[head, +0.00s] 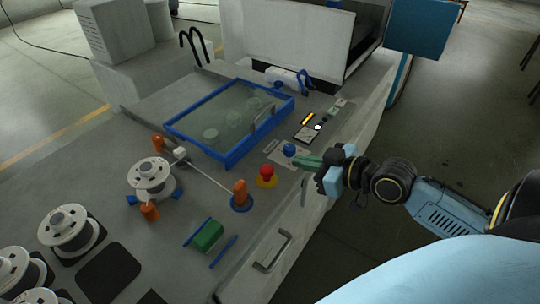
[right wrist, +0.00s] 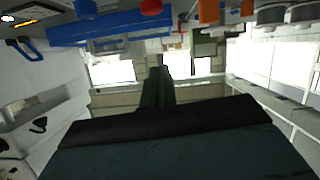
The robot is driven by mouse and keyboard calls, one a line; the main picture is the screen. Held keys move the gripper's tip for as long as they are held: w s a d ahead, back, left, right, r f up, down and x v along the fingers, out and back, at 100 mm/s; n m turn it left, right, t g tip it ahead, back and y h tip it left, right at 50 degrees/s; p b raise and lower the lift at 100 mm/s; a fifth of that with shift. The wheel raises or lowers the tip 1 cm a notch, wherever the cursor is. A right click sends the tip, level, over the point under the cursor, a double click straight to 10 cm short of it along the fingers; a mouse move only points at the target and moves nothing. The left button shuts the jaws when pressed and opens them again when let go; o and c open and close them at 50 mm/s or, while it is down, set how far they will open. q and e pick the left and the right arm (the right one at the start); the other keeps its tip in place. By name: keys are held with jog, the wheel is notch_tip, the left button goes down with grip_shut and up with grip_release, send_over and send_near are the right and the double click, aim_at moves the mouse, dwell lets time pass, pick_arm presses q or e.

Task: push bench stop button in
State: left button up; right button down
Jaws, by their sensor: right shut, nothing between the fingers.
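The bench stop button is a red mushroom button (head: 266,171) on a yellow base, standing on the grey bench top near its front edge. It also shows at the top edge of the right wrist view (right wrist: 151,7). My right gripper (head: 299,161) comes in from the right with its greenish fingers shut and empty. It is to the right of the red button and apart from it. Its fingers also show shut in the right wrist view (right wrist: 159,80). A blue ball knob (head: 289,150) is close by the fingertips; I cannot tell whether they touch. My left gripper is not in view.
A blue-framed tray (head: 227,163) with a clear lid lies behind the button. An orange-ended rod fixture (head: 240,193) stands left of it. A drawer handle (head: 272,252) juts from the bench front.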

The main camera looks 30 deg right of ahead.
jog(key=shift+f, duration=0.1)
send_over(267, 174)
jog(key=d, duration=0.1)
notch_tip(267, 174, down, 3)
jog(key=f, duration=0.3)
jog(key=shift+s+d+f, duration=0.15)
jog(key=shift+s+f, duration=0.1)
jog(key=shift+f, duration=0.4)
jog(key=shift+d, duration=0.1)
